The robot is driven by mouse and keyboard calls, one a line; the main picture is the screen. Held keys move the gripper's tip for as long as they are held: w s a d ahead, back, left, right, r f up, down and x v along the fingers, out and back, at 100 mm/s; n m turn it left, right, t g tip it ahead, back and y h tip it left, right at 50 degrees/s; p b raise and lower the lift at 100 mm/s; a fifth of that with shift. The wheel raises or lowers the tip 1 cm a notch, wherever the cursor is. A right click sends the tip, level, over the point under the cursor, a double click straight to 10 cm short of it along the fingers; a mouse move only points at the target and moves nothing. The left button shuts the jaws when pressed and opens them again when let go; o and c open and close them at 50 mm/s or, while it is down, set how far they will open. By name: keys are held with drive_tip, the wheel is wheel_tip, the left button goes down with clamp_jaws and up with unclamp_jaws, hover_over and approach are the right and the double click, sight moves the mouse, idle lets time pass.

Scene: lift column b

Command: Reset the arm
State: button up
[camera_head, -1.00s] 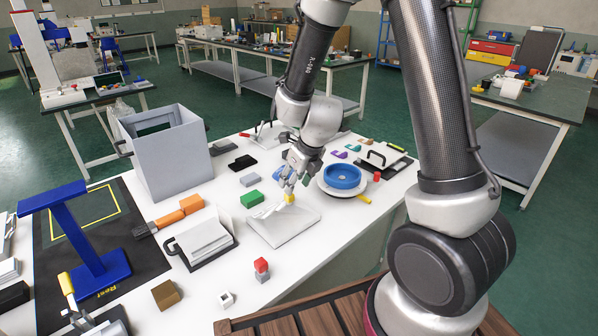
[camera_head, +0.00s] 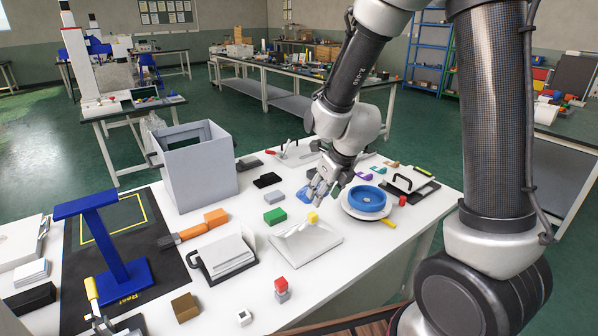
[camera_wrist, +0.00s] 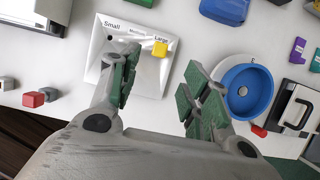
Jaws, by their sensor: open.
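My gripper (camera_head: 320,192) is open and empty above the white worktable (camera_head: 345,262). In the wrist view its two fingers (camera_wrist: 160,75) stand wide apart. A yellow cube (camera_head: 313,217) rests on a white sloped plate (camera_head: 298,249) just below the gripper. In the wrist view the yellow cube (camera_wrist: 160,48) sits by the word "Large" on the plate (camera_wrist: 115,46), which also reads "Small" and "Medium". The cube is beyond the fingertips and appears apart from them.
A blue round dish (camera_head: 369,200) on a white base stands just right of the gripper. A grey open box (camera_head: 200,180) and blue stand (camera_head: 110,246) are at left. A green block (camera_head: 275,215) and red cube (camera_head: 281,284) lie nearby. Bare tabletop shows at the front.

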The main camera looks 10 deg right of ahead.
drive_tip(key=s+d+r+n+g, duration=0.15)
drive_tip(key=s+n, duration=0.35)
drive_tip(key=n, duration=0.6)
drive_tip(key=s+d+r+n+g, duration=0.15)
drive_tip(key=s+n, duration=0.35)
drive_tip(key=n, duration=0.5)
drive_tip(key=s+d+r+n+t+h, duration=0.1)
drive_tip(key=s+d+r+n, duration=0.4)
drive_tip(key=r, duration=0.3)
drive_tip(key=s+d+r+n+t, duration=0.2)
drive_tip(key=s+d+r+n, duration=0.3)
drive_tip(key=s+r, duration=0.2)
drive_tip(key=shift+s+r+h, duration=0.4)
drive_tip(key=shift+r, duration=0.25)
